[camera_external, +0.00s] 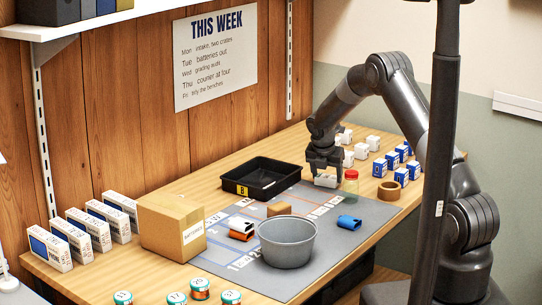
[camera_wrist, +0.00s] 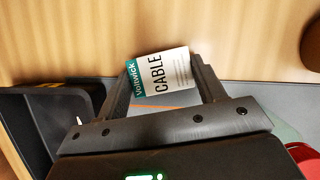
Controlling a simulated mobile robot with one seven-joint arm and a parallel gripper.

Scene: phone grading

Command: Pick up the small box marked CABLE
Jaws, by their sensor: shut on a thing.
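The small white box marked CABLE (camera_wrist: 162,73), with a teal end strip, sits between the two fingers of my gripper (camera_wrist: 160,88) in the wrist view. My gripper is shut on it, and its printed face is toward the camera. In the external view my gripper (camera_external: 324,168) points down at the back of the grey mat, with the white CABLE box (camera_external: 325,181) at its fingertips. I cannot tell whether the box touches the surface or is slightly raised.
A black tray marked B (camera_external: 262,178) stands left of my gripper. A red-lidded jar (camera_external: 351,184) stands close on its right. Small white boxes (camera_external: 361,151) and blue-white boxes (camera_external: 401,176) stand behind and right. A tape roll (camera_external: 389,191) and grey bowl (camera_external: 287,243) are nearby.

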